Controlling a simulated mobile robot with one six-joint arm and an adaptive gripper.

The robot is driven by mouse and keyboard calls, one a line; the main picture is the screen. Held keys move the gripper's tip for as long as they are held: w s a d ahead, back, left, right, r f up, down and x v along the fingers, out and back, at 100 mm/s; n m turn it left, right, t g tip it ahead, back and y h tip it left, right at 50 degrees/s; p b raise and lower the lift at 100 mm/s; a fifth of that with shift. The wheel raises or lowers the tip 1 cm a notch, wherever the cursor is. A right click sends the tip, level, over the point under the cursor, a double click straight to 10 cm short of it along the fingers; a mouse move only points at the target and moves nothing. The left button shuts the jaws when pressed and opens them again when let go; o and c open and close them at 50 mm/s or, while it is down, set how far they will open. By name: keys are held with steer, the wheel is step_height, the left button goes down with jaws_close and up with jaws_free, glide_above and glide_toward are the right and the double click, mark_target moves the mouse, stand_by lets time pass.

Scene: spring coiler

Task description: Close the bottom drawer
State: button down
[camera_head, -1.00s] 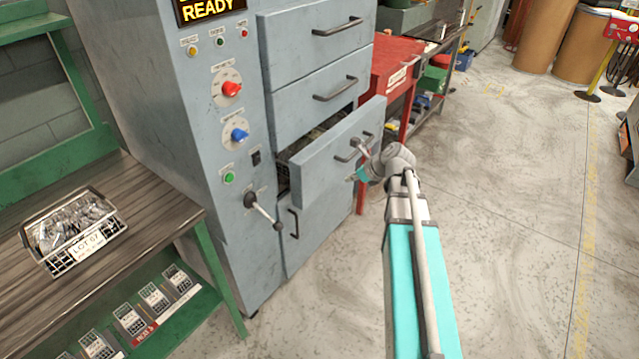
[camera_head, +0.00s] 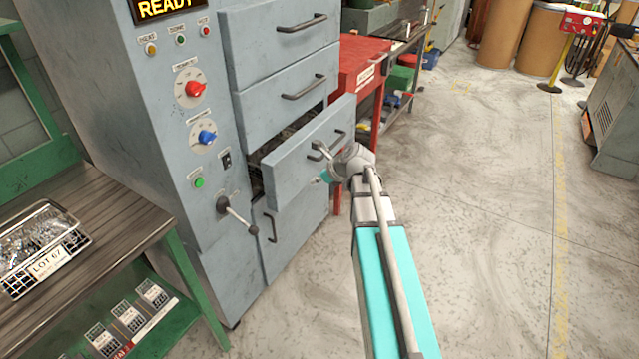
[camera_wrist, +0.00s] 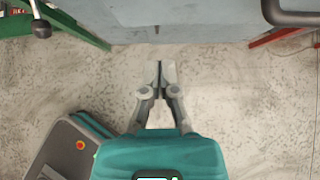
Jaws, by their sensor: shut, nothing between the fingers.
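The bottom drawer (camera_head: 306,158) is the lowest of three grey drawers in the cabinet. It stands pulled partly out, and its dark inside shows behind the front. Its bar handle (camera_head: 340,138) is partly behind my gripper; a handle also shows in the wrist view (camera_wrist: 294,18). My gripper (camera_head: 320,150) is in front of the drawer's front, beside the handle. In the wrist view my gripper (camera_wrist: 160,64) is shut and empty, its fingertips just short of the grey front (camera_wrist: 185,28). I cannot tell whether they touch it.
Two upper drawers (camera_head: 290,95) are shut. A lever with a black knob (camera_head: 238,215) sticks out left of the drawer.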

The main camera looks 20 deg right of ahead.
mark_target(290, 184)
steer(key=w+a+f+b, duration=0.2)
steer(key=w, duration=0.1)
steer(key=w+a+f+b, duration=0.1)
steer(key=w+a+f, duration=0.1)
steer(key=shift+w+a, duration=0.1)
steer(key=shift+w, duration=0.15)
steer(key=shift+w+a, duration=0.35)
steer(key=shift+w, duration=0.1)
